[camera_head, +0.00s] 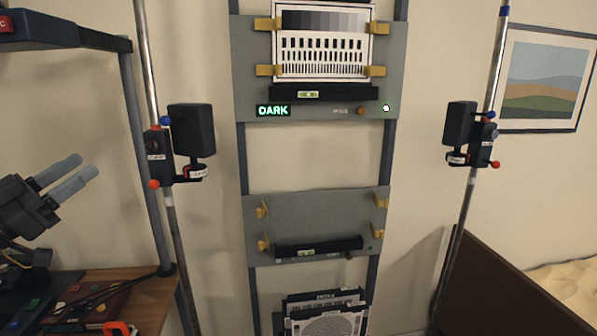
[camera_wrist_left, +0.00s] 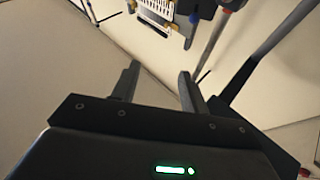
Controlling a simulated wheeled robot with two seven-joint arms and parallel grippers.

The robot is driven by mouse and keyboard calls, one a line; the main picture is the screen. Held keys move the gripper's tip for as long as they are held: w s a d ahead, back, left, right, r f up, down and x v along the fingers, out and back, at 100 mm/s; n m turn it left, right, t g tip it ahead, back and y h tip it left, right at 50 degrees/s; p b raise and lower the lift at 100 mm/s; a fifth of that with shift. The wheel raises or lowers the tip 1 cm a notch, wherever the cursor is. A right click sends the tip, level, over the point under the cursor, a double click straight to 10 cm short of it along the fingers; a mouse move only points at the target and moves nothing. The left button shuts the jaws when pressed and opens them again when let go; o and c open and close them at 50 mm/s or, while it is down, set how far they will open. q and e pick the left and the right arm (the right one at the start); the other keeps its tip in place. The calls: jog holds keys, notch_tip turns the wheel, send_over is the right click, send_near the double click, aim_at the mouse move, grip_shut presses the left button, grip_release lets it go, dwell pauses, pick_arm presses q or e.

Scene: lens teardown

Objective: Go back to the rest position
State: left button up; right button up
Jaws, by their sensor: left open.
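My left gripper (camera_head: 87,165) is at the left of the head view, above the wooden bench. Its two grey fingers point up and to the right and hold nothing. In the left wrist view the gripper (camera_wrist_left: 160,72) is open, with a clear gap between its two dark fingers and the pale wall beyond. The gripper stands apart from the panels and poles. My right gripper is in neither view.
An upper panel (camera_head: 247,85) holds a test chart (camera_head: 325,60) and shows DARK. An empty lower panel (camera_head: 325,212) has yellow clips. Black lamps (camera_head: 192,130) (camera_head: 459,123) hang on poles either side. A wooden bench (camera_head: 150,300) and shelf post (camera_head: 143,160) stand left.

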pick_arm(q)
jog(key=w+d+f+n+y, duration=0.1)
jog(key=w+f+n+y, duration=0.15)
jog(key=f, duration=0.55)
jog(key=w+f+n+y, duration=0.15)
jog(key=f+y, duration=0.25)
jog(key=f, duration=0.4)
jog(key=w+d+f+n+y, duration=0.1)
jog(key=f+n+y, duration=0.15)
jog(key=f, duration=0.45)
jog(key=s+d+f+n+g+y, duration=0.1)
jog(key=s+f+g+y, duration=0.25)
jog(key=f, duration=0.95)
jog(key=s+d+f+g, duration=0.4)
jog(key=s+f, duration=0.3)
jog(key=s, duration=0.2)
jog(key=s+d+f+g, duration=0.35)
jog(key=s+f, duration=0.25)
jog(key=s, duration=0.3)
jog(key=s+d+f+g, duration=0.3)
jog(key=s+f+g, duration=0.1)
jog(key=s+f, duration=0.4)
notch_tip(320, 180, down, 23)
jog(key=g, duration=0.1)
jog(key=s+a+f+m+g, duration=0.1)
jog(key=s+a+f, duration=0.2)
jog(key=s+f, duration=1.4)
jog(key=shift+s+a+f+g, duration=0.2)
jog(key=shift+s+f+g, duration=0.1)
jog(key=shift+s, duration=0.15)
